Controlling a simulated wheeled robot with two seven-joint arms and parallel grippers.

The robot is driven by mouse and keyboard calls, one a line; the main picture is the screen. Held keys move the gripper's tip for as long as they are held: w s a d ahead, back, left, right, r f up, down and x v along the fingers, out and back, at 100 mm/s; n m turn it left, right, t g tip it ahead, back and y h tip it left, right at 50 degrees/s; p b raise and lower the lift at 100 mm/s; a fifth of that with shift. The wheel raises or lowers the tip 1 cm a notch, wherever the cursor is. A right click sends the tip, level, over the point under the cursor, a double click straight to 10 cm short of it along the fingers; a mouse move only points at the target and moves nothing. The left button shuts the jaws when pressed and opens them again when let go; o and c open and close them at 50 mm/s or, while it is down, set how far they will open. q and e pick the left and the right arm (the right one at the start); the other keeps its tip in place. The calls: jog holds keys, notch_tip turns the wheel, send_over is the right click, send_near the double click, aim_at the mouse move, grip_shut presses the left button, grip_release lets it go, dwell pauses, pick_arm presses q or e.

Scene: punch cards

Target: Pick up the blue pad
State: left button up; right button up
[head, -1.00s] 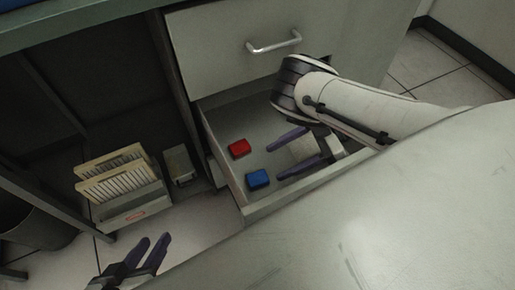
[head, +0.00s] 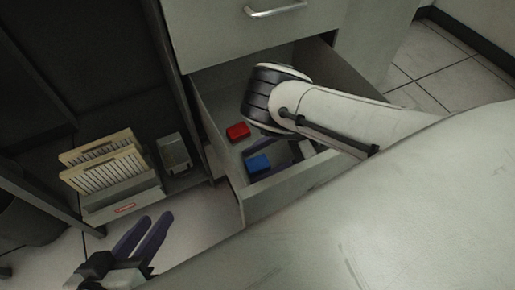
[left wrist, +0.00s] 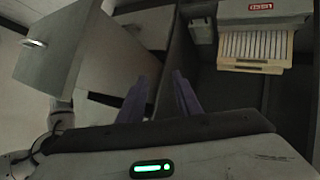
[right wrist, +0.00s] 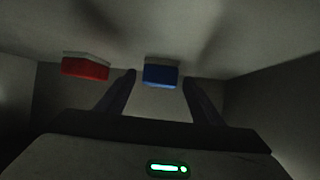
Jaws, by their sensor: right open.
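The blue pad (head: 258,164) lies in the open drawer, near its front left part. In the right wrist view the blue pad (right wrist: 161,76) shows between and just beyond the fingertips. My right gripper (right wrist: 158,82) is open and empty, with one finger toward each side of the pad; I see no contact. In the head view my right arm hides much of this gripper (head: 275,152). My left gripper (head: 153,232) is low at the lower left, outside the drawer, its fingers apart with nothing between them. It also shows in the left wrist view (left wrist: 158,85).
A red pad (head: 237,131) lies in the drawer behind the blue one; in the right wrist view it is left of it (right wrist: 85,68). The drawer walls (head: 290,190) enclose the right gripper. A tray of punch cards (head: 112,180) stands at left beside a small grey box (head: 174,153).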

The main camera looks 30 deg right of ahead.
jog(key=shift+a, duration=0.1)
jog(key=c, duration=1.2)
jog(key=shift+c, duration=0.2)
